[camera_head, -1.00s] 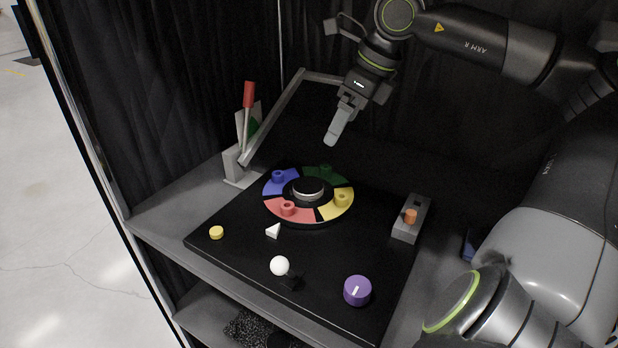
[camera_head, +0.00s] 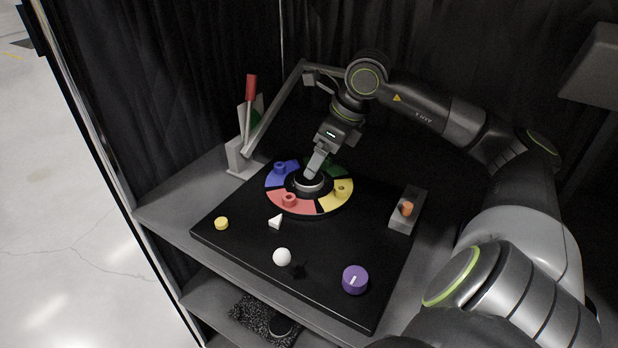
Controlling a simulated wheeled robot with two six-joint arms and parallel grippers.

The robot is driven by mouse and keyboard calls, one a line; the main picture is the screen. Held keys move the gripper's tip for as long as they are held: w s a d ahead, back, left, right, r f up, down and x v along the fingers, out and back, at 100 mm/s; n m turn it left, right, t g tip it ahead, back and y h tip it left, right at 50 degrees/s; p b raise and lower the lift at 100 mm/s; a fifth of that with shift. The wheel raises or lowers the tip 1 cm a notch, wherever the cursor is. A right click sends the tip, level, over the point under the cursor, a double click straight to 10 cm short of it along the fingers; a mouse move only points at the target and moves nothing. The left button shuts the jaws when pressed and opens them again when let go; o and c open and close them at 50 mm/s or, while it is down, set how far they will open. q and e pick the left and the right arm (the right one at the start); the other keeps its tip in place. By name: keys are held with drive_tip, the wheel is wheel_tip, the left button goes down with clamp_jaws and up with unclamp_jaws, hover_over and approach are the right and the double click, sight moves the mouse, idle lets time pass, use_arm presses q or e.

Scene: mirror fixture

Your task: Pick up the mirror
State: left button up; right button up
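A round silver-rimmed disc (camera_head: 309,187) sits at the centre of a ring coloured blue, green, yellow and red (camera_head: 295,205). I take it for the mirror, though its face is partly hidden by my gripper. My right gripper (camera_head: 315,168) points down with its fingertips at or just above the disc. I cannot tell whether they touch it. The fingers overlap from this side, so their opening does not show. My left gripper is not in view.
The ring stands on a black board (camera_head: 235,245) with a yellow button (camera_head: 221,223), white triangle (camera_head: 275,222), white ball (camera_head: 282,257) and purple knob (camera_head: 355,280). A red-handled lever (camera_head: 250,90) and grey frame (camera_head: 277,105) stand behind left. A grey orange-knobbed block (camera_head: 407,212) is right.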

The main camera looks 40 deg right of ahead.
sight(314, 178)
drive_tip(key=shift+p+x, duration=0.6)
drive_tip(key=shift+x, duration=2.25)
drive_tip(key=shift+s, duration=0.15)
drive_tip(key=shift+c, duration=0.5)
drive_tip(key=c, duration=1.1)
drive_tip(key=shift+o, duration=0.2)
